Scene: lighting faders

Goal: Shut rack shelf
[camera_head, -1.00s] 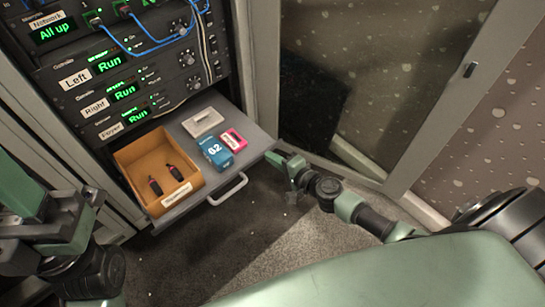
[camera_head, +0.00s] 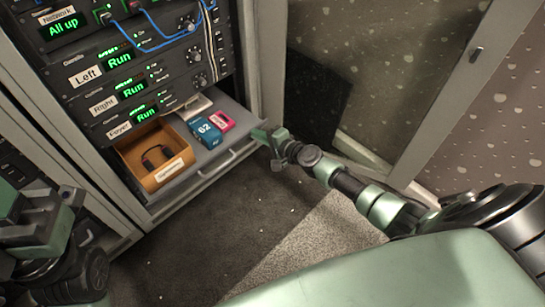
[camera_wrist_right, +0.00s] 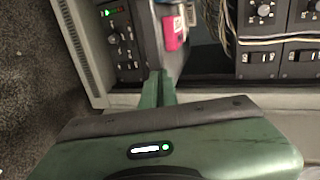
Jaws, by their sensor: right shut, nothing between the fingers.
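The rack shelf (camera_head: 213,158) is a grey sliding drawer at the bottom of the rack, partly pulled out. Its bar handle (camera_head: 232,160) is on the front edge. My right gripper (camera_head: 262,135) is shut and empty, with its tips at the front right corner of the shelf; whether they touch is hard to tell. In the right wrist view the closed fingers (camera_wrist_right: 158,86) point at the shelf's edge beside the pink item (camera_wrist_right: 174,33). My left gripper (camera_head: 35,215) is at the lower left, away from the shelf; its jaws are not clear.
On the shelf are an orange-brown box (camera_head: 160,178) with dark items inside, a blue box (camera_head: 205,131), and a pink item (camera_head: 222,121). Rack units (camera_head: 130,90) with green displays and blue cables sit above. A glass door (camera_head: 400,80) stands right. The floor in front is clear.

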